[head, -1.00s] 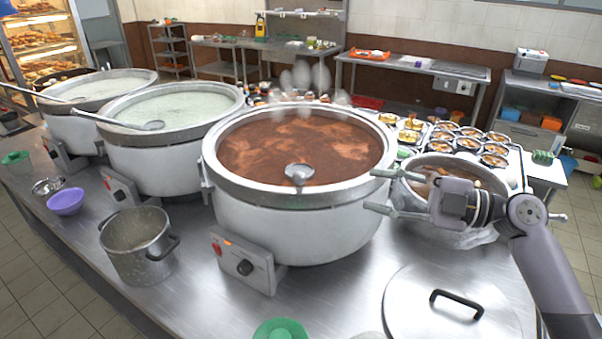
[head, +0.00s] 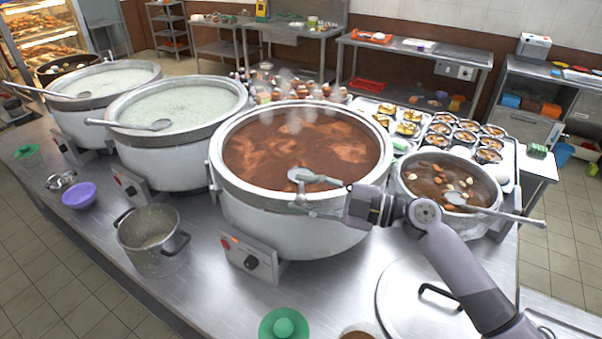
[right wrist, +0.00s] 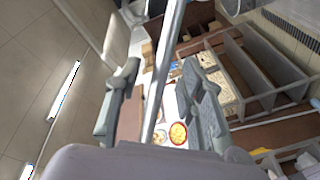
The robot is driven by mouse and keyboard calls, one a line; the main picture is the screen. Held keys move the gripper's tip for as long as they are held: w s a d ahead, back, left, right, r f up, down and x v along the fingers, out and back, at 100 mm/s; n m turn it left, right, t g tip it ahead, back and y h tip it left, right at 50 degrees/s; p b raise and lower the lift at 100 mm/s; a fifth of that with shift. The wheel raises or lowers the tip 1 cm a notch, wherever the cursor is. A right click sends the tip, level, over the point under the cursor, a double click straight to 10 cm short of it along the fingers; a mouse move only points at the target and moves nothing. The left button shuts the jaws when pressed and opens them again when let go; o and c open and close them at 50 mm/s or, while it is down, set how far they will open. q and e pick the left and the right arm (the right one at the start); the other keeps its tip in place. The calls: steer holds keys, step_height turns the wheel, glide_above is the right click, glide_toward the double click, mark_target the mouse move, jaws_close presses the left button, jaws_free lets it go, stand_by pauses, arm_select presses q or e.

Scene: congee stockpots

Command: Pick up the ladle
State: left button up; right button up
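A steel ladle (head: 300,174) rests in the large pot of red-brown congee (head: 300,147), its bowl at the near side. Its handle is hard to make out in the head view. My right gripper (head: 297,194) is at this pot's near rim, its fingers pointing left, just below the ladle bowl. In the right wrist view a thin metal rod (right wrist: 168,70), likely the ladle handle, passes between the open fingers (right wrist: 163,105), with a gap on both sides. My left gripper is not in view.
Another ladle (head: 500,212) lies in the smaller pot (head: 448,185) at right, its handle sticking out right. Two pale congee pots (head: 180,105) (head: 95,82) with ladles stand at left. A lid (head: 430,300), an empty pot (head: 152,240) and a green lid (head: 284,325) are in front.

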steer(key=shift+w+a, duration=0.25)
steer(key=shift+a, duration=0.35)
steer(key=shift+c, duration=0.2)
jaws_close()
stand_by(0.5)
